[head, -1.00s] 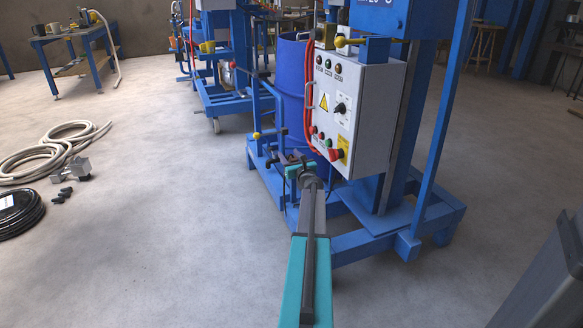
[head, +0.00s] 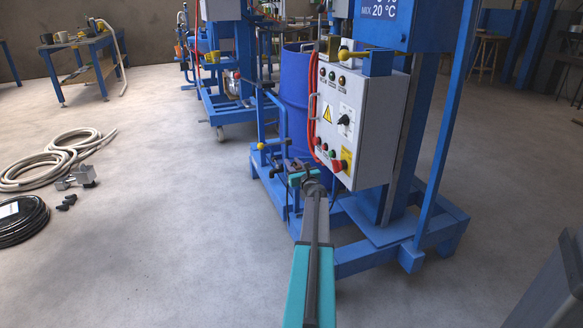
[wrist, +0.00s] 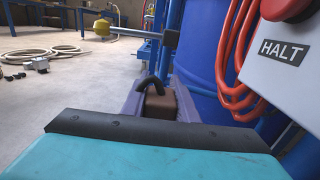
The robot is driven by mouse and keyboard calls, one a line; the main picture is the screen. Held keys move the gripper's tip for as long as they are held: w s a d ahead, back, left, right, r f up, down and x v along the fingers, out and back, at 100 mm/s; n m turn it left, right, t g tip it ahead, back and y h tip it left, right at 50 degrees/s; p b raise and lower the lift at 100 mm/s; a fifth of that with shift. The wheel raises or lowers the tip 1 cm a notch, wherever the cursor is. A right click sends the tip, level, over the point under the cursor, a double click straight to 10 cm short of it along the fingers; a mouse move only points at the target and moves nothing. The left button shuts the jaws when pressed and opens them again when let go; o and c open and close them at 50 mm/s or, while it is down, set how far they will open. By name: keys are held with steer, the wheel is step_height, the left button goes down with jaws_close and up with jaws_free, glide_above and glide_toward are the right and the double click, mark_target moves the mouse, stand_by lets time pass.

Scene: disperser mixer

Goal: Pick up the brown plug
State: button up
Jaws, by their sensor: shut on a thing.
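The brown plug (wrist: 160,103) is in the middle of the wrist view, with a dark curved piece (wrist: 150,84) on top of it. My gripper (wrist: 158,106) is shut on it, with one grey-purple finger on each side. The teal and black wrist housing hides the lower part of the plug. In the head view my gripper (head: 298,164) is at the end of my teal and grey arm, in front of the blue drum and low beside the control box. The plug cannot be made out there.
The grey control box (head: 348,118), with its red HALT button (wrist: 288,8), is close on the right. The blue drum (wrist: 200,65) and red hoses (wrist: 232,62) are just beyond my gripper. Open floor lies left, with coiled hoses (head: 50,160).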

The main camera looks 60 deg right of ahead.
steer(key=s+a+r+p, duration=0.3)
steer(key=s+a+p, duration=0.1)
steer(key=s+a, duration=0.6)
steer(key=shift+a+r, duration=0.35)
steer(key=shift+a, duration=0.85)
